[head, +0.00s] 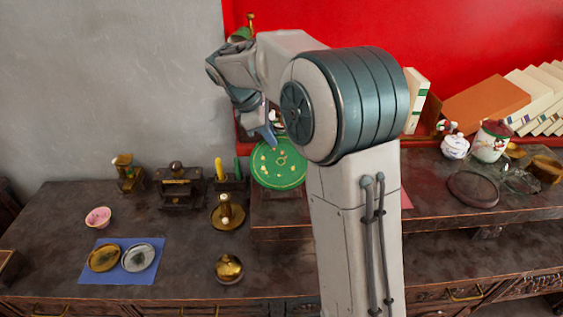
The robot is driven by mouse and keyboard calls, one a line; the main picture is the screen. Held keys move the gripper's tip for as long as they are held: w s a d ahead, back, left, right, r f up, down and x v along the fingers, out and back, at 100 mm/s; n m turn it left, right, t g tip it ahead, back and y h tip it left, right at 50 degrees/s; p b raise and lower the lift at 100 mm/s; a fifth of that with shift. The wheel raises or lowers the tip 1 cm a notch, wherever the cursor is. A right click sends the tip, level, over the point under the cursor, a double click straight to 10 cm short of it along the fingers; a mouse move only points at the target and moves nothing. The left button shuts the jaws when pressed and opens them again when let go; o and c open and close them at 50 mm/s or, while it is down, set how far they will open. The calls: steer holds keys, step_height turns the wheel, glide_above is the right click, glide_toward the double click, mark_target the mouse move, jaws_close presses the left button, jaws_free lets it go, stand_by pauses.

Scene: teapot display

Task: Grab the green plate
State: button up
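The green plate (278,165) is a round green disc with small light marks. It stands upright or nearly so by the raised wooden shelf, in the middle of the head view. My gripper (268,136) is at the plate's upper edge, pointing down. A finger overlaps the plate's top in the picture. I cannot tell whether the fingers touch it or how far apart they are. My arm hides what lies to the right of the plate.
On the lower tabletop are a blue mat (121,281) with two small plates, a pink bowl (98,217), a candlestick (227,213) and a brass pot (229,268).

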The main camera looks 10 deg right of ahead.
steer(key=shift+d+f, duration=0.15)
steer(key=shift+f, duration=0.2)
jaws_close()
steer(key=shift+r, duration=0.15)
